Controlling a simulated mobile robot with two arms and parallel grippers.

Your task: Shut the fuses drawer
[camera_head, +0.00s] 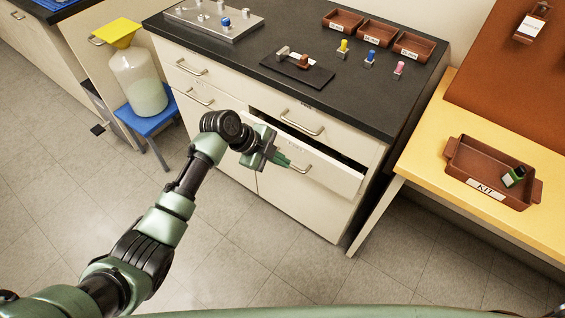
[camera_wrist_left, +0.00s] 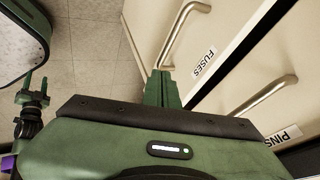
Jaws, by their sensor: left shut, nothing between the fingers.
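The fuses drawer (camera_head: 325,172) is pulled partway out of the cabinet, on the right below the top drawer. A dark gap shows behind its upper edge. Its label reads FUSES (camera_wrist_left: 204,62) in the left wrist view. Its bar handle (camera_head: 300,168) is on the front, and the handle also shows in the wrist view (camera_wrist_left: 180,28). My left gripper (camera_head: 286,162) is shut and empty, its fingertips (camera_wrist_left: 161,80) close to one end of that handle. I cannot tell whether they touch. A small green-and-black part at the wrist view's left edge may be my right gripper.
The pins drawer (camera_head: 320,140) above looks shut, with its handle (camera_wrist_left: 262,97) near my left gripper. A blue stool (camera_head: 150,120) with a jug (camera_head: 138,80) stands left. A wooden table (camera_head: 435,160) with a kit tray (camera_head: 485,190) stands right. Floor before the cabinet is clear.

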